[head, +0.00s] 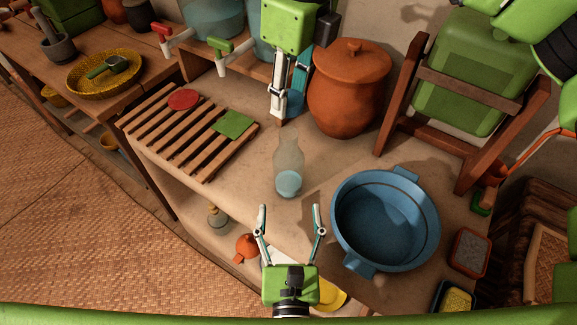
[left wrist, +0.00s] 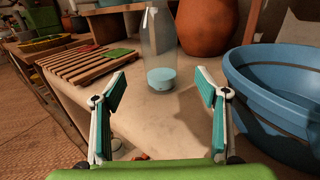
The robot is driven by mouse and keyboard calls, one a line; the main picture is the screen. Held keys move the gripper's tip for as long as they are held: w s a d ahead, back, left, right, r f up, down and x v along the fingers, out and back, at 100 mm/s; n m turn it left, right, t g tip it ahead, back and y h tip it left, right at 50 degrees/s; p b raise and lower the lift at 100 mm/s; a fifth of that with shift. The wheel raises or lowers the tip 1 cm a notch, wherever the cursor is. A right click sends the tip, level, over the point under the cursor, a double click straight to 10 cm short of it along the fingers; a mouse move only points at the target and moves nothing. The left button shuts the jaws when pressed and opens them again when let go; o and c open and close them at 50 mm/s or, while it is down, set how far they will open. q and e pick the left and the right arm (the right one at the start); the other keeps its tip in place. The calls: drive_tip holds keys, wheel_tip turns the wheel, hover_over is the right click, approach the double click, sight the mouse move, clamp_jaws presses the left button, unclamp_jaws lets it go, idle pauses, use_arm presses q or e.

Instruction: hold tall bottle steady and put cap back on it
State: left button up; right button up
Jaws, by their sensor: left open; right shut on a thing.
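The tall bottle (head: 288,180) is clear, holds light blue liquid and stands upright on the tan counter. It also shows in the left wrist view (left wrist: 160,78), without a visible cap. My left gripper (head: 290,207) is open on the near side of the bottle, with its fingers spread and lined up to either side of it, apart from it. My right gripper (head: 279,112) is above the counter behind the bottle.
A blue basin (head: 343,225) stands close to the right of the bottle. A slatted wooden rack (head: 165,131) lies to the left. A lidded clay pot (head: 347,100) stands behind, and a green jerrycan (head: 450,80) in a wooden frame at the right. The counter's front edge is near.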

sight(289, 169)
use_arm(q)
drive_tip(key=w, duration=1.2)
drive_tip(key=shift+w+a, duration=0.1)
drive_tip(key=c, duration=1.7)
use_arm(e)
drive_tip(key=shift+f, duration=2.55)
